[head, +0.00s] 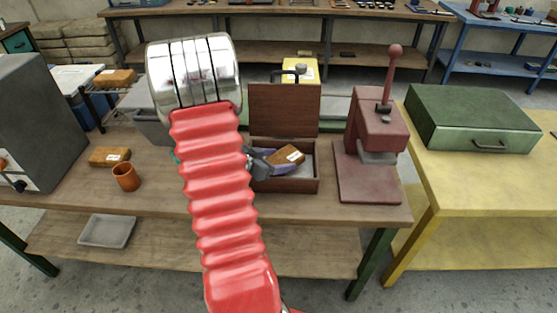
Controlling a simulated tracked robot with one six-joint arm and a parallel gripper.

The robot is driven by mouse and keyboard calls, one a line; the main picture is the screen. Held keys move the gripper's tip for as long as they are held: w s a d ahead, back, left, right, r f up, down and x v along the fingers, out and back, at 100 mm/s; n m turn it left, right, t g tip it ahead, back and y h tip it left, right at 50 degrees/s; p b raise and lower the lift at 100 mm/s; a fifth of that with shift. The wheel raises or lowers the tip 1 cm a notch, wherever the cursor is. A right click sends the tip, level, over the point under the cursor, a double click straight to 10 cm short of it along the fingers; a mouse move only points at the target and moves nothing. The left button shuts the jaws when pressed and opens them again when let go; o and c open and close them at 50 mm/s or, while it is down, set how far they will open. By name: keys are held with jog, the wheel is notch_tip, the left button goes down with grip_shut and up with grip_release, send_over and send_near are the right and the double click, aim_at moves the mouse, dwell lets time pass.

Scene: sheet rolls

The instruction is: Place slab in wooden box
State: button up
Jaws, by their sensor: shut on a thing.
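A brown slab (290,154) with a white label sits tilted within the opening of the wooden box (290,184). The box is dark brown, with its lid (284,108) standing open at the back. My gripper (284,162) reaches in from the left and is shut on the slab. Whether the slab touches the box floor cannot be told. My red arm hides the wrist and part of the box's left side.
A red lever press (375,145) stands close to the box's right. Another labelled brown slab (109,156) and an orange cup (126,177) are at the left of the bench (160,195). A grey machine (40,120) stands far left. A green case (470,120) rests on the yellow table.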

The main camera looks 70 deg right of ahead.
jog(key=shift+f, duration=0.15)
jog(key=o, duration=1.4)
jog(key=shift+r, duration=0.5)
jog(key=v, duration=1.2)
